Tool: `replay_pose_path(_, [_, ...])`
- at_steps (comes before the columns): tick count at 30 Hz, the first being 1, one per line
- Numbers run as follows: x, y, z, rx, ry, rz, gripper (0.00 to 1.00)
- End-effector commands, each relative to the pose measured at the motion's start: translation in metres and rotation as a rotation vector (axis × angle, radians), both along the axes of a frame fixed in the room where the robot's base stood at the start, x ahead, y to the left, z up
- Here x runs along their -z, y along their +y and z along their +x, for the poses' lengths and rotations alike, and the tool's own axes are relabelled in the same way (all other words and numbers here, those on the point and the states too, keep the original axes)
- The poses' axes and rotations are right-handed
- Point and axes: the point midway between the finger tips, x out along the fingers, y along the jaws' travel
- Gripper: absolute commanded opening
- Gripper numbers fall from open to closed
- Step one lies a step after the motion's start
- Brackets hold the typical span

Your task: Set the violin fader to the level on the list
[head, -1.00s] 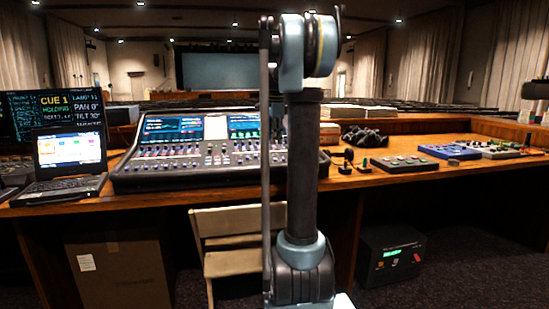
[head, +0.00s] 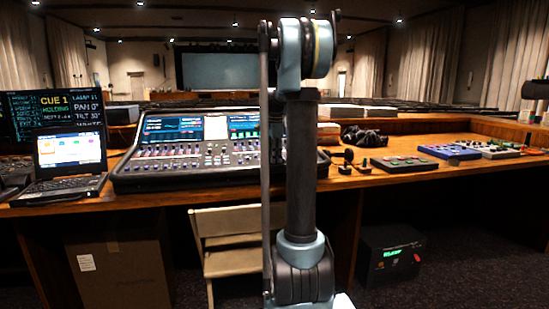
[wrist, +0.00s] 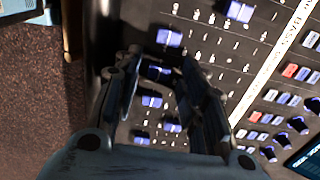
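The mixing desk (head: 190,160) stands on the wooden counter, with rows of faders and lit screens. In the wrist view its dark panel shows pale blue-white fader caps (wrist: 169,38) in slots, a white label strip (wrist: 272,62) and coloured buttons. My gripper (wrist: 160,62) is over the faders with its two fingers apart. One fader cap (wrist: 158,72) shows between the fingers; I cannot tell whether they touch it. Which fader is the violin's is not readable. I cannot make out a list. In the head view my arm hides my gripper and part of the desk.
A laptop (head: 68,160) stands left of the desk, with cue screens (head: 50,108) behind it. Small controllers (head: 402,163) lie to the right. A chair (head: 232,240) stands below the counter front, and a black box (head: 390,258) sits on the floor.

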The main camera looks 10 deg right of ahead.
Motion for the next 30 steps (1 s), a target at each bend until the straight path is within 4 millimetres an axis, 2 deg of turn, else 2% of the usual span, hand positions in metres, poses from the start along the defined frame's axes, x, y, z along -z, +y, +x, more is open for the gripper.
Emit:
replay_pose_path(1, [0.000, 0.000, 0.000, 0.000, 0.000, 0.000, 0.22])
replay_pose_path(4, [0.000, 0.000, 0.000, 0.000, 0.000, 0.000, 0.00])
replay_pose_path(13, [-0.001, 0.000, 0.005, 0.000, 0.000, 0.000, 0.00])
replay_pose_path(22, [-0.004, 0.000, 0.036, 0.000, 0.000, 0.000, 0.00])
replay_pose_path(30, [-0.004, 0.000, 0.038, 0.000, 0.000, 0.000, 0.00])
